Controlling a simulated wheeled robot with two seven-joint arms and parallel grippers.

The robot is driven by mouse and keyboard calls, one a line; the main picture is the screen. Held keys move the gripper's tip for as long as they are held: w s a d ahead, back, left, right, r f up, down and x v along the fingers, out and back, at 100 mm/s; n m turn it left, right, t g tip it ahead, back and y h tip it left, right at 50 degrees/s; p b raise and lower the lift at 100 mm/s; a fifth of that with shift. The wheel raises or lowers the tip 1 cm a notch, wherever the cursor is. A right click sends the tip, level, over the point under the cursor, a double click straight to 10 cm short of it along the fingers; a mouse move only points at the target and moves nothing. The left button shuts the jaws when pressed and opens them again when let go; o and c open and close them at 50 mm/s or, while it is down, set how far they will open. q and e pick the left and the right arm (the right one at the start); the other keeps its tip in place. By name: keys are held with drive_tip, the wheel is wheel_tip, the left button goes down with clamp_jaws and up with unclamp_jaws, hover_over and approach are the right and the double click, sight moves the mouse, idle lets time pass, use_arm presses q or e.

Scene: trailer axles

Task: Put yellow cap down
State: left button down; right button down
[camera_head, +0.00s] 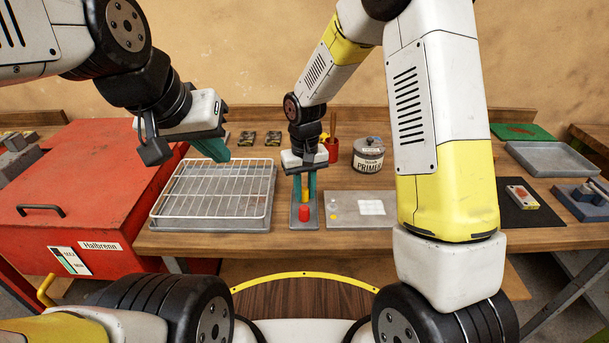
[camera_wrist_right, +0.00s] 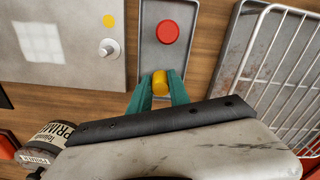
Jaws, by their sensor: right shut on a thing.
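The yellow cap (camera_head: 305,194) is between the teal fingers of my right gripper (camera_head: 305,199), which is shut on it. The wrist view shows the cap (camera_wrist_right: 160,83) between both fingertips (camera_wrist_right: 160,92). The fingers point down over a narrow grey tray (camera_head: 295,222), also in the wrist view (camera_wrist_right: 150,45). A red cap (camera_head: 304,213) stands in this tray, nearer my base than the yellow cap. I cannot tell whether the yellow cap touches the tray.
A wire rack on a tray (camera_head: 190,218) stands left of the narrow tray. A grey plate (camera_head: 343,216) with a white label lies to the right. A primer can (camera_head: 368,155) and a red cup (camera_head: 332,150) stand behind. A red chest (camera_head: 90,200) fills the left.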

sight(304, 189)
drive_tip(key=shift+f, duration=0.1)
drive_tip(key=c, duration=1.2)
unclamp_jaws()
drive_tip(key=s+d+r+t, duration=0.1)
drive_tip(key=s+d+r, duration=0.1)
drive_tip(key=r, duration=0.7)
drive_tip(key=s+d+r, duration=0.2)
drive_tip(key=d+r, duration=0.1)
drive_tip(key=r, duration=0.7)
drive_tip(key=s+d+r+m+t+y, duration=0.1)
drive_tip(key=s+d+r+t, duration=0.1)
drive_tip(key=s, duration=0.5)
drive_tip(key=s+d+r+m+t+y, duration=0.1)
drive_tip(key=s+d+r+m+t, duration=0.1)
drive_tip(key=s+d, duration=0.5)
wheel_tip(304, 189, up, 2)
drive_tip(key=shift+s+r+t, duration=0.1)
drive_tip(key=shift+s+t, duration=0.5)
drive_tip(key=shift+s, duration=0.05)
